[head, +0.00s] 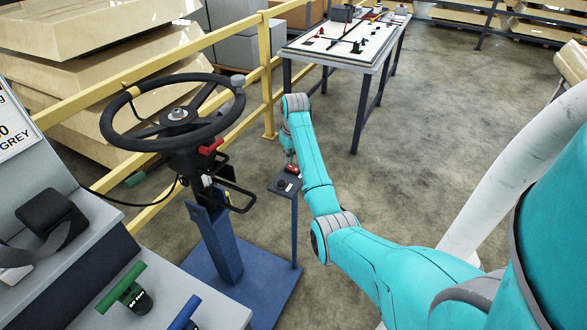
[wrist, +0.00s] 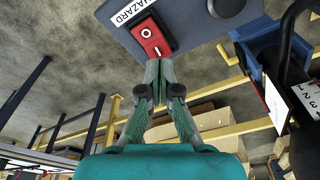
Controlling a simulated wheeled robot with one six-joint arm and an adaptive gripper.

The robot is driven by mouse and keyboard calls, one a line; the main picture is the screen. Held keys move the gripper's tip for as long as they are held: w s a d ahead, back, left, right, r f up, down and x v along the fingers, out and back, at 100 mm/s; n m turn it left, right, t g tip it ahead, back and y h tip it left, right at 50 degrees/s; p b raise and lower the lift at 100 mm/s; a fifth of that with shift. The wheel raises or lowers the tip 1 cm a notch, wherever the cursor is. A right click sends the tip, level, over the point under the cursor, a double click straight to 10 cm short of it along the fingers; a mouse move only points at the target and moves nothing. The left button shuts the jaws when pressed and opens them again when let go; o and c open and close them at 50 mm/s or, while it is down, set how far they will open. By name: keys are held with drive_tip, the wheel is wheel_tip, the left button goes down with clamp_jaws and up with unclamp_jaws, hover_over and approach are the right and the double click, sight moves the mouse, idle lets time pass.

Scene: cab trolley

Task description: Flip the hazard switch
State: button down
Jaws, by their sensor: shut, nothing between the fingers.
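The hazard switch (wrist: 150,38) is a red rocker marked O and I, on a dark grey panel (wrist: 195,22) with a white HAZARD label (wrist: 131,10). In the head view the red switch (head: 291,169) sits on the small panel (head: 283,185) on top of a thin blue post. My gripper (wrist: 159,66) is shut and empty, with its fingertips at the near end of the rocker, by the I mark. I cannot tell whether they touch it. In the head view the gripper is mostly hidden behind my arm.
A black steering wheel (head: 172,112) on a blue column (head: 218,240) stands left of the panel. A dark round button (wrist: 226,6) is beside the switch. Yellow railings (head: 190,55) run behind. A table (head: 335,52) stands at the back; floor to the right is clear.

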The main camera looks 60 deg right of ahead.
sight(290, 166)
drive_tip(key=shift+f, duration=1.2)
idle(0.7)
drive_tip(key=shift+r, duration=3.5)
